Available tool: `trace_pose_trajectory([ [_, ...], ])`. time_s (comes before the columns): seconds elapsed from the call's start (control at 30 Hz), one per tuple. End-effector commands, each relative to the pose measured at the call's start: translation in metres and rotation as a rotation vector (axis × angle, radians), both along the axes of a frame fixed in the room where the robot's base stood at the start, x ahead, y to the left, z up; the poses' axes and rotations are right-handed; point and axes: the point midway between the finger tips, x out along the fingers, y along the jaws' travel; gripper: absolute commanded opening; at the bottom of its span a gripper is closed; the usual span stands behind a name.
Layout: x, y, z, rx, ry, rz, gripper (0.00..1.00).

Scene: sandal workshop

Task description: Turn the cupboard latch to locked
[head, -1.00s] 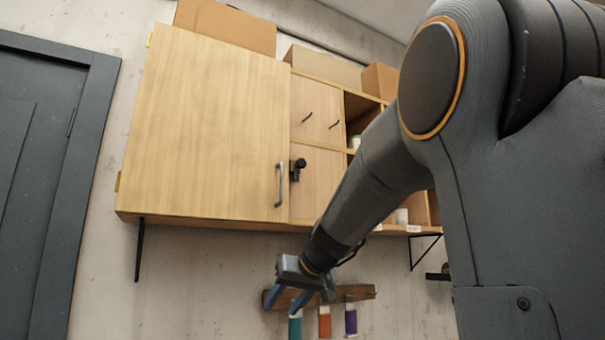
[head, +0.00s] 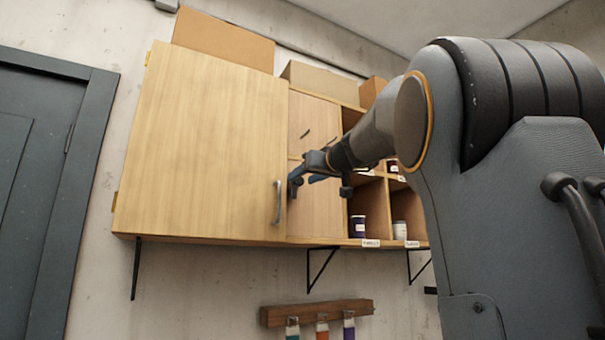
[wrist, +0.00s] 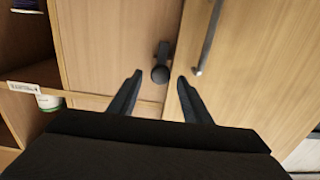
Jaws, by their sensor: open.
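The cupboard's large wooden door (head: 200,130) is closed in the head view, with a metal handle (head: 278,203) near its right edge. The latch (wrist: 161,71) is a black round knob with a short bar, beside the door's edge in the wrist view. The handle (wrist: 208,38) shows to the right of the latch there. My gripper (wrist: 160,77) is open, with one finger on each side of the latch knob and gaps visible. Whether the fingers reach to the knob's depth I cannot tell. In the head view my gripper (head: 304,180) covers the latch.
Open shelves with cups (head: 358,226) and labels lie right of the latch panel. Boxes (head: 225,40) stand on top of the cupboard. A wooden rack (head: 316,312) with several coloured items hangs below. A dark door (head: 45,190) is at the left.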

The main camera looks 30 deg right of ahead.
Motion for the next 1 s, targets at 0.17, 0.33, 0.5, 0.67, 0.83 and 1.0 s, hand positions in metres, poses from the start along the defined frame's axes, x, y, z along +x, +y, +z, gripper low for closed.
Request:
trace_pose_trajectory([
  [0.17, 0.016, 0.000, 0.001, 0.001, 0.001, 0.000, 0.44],
  [0.33, 0.020, 0.001, -0.001, 0.001, 0.001, 0.000, 0.44],
  [0.5, 0.020, 0.001, -0.001, 0.001, 0.001, 0.000, 0.44],
  [0.67, 0.020, 0.001, -0.001, 0.001, 0.001, 0.000, 0.19],
  [0.83, 0.019, 0.001, -0.001, 0.001, 0.001, 0.000, 0.04],
  [1.0, 0.019, 0.000, -0.001, 0.019, 0.002, -0.001, 0.04],
])
